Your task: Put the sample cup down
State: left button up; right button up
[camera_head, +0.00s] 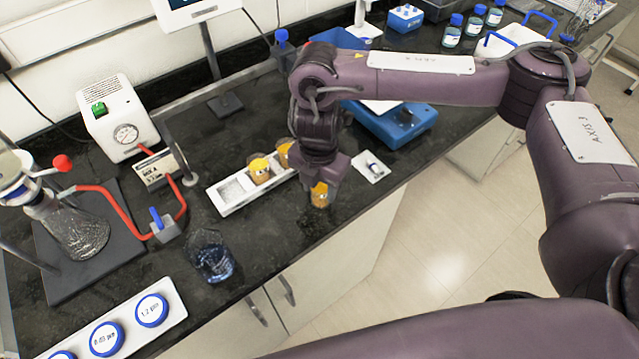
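My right gripper (321,186) points down near the front edge of the dark counter. It is shut on a small sample cup (320,197) with an orange-yellow top. The fingers cover part of the cup, and I cannot tell whether its base touches the counter. To the left, a white tray (231,191) holds similar yellow-topped cups, one (259,171) near its middle and another (283,153) at its far end, partly hidden by my arm. The tray's near-left part is empty. My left gripper is not in view.
A blue balance (398,124) stands behind the gripper, with a small white pad (370,167) before it. A glass beaker (212,258) stands near the front edge at left. A white pump (118,118) and flask (75,232) are farther left. Dark counter (270,222) is clear before the tray.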

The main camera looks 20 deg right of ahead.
jog(key=o, duration=0.4)
jog(key=shift+r, duration=0.3)
notch_tip(320, 180, up, 12)
